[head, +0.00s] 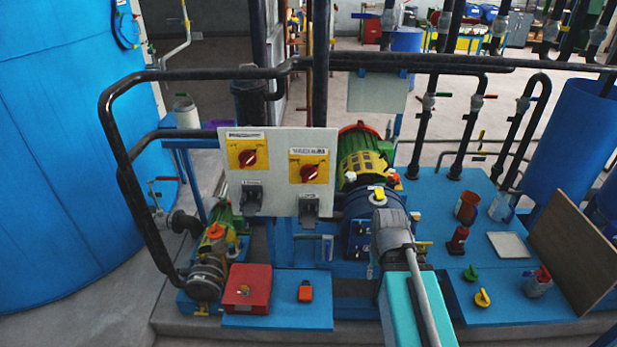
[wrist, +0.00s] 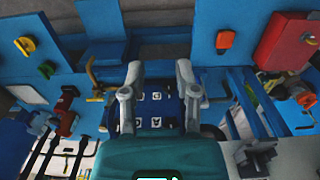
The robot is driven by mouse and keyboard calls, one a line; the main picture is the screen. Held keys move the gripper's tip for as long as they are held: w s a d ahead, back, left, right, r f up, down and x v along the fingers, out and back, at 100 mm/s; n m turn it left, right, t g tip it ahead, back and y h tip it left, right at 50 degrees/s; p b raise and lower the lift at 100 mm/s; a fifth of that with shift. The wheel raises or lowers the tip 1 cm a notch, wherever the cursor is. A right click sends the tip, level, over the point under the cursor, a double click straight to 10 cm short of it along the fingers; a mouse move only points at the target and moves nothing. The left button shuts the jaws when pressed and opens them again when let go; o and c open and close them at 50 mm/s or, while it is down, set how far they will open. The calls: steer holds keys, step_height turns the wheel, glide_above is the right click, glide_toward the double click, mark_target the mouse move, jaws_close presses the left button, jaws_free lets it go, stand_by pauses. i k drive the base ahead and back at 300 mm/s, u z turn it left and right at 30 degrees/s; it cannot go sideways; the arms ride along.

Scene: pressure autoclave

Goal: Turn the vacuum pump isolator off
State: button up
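A pale upright panel (head: 277,202) carries two rotary isolators, each a red knob on a yellow plate. The left isolator (head: 248,157) and the right isolator (head: 309,172) each have a white label above. The labels are too blurred to tell surely which is the vacuum pump's. Both knobs look slanted; their on or off marks are unreadable. My arm is right of the panel in the head view, with the fingers hidden there. In the wrist view my gripper (wrist: 158,75) is open and empty over blue pump machinery. Part of the panel (wrist: 297,155) shows at lower right there, without the knobs.
Grey boxes (head: 309,208) hang below the isolators. Black pipes (head: 200,75) frame the panel at left and above. A red box (head: 247,289) and an orange switch (head: 305,291) sit below it. The motor and pump (head: 362,160) stand close behind at right. Space before the panel looks clear.

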mark_target(308, 172)
steer(key=u, duration=1.1)
steer(key=k, duration=0.7)
steer(key=z, duration=1)
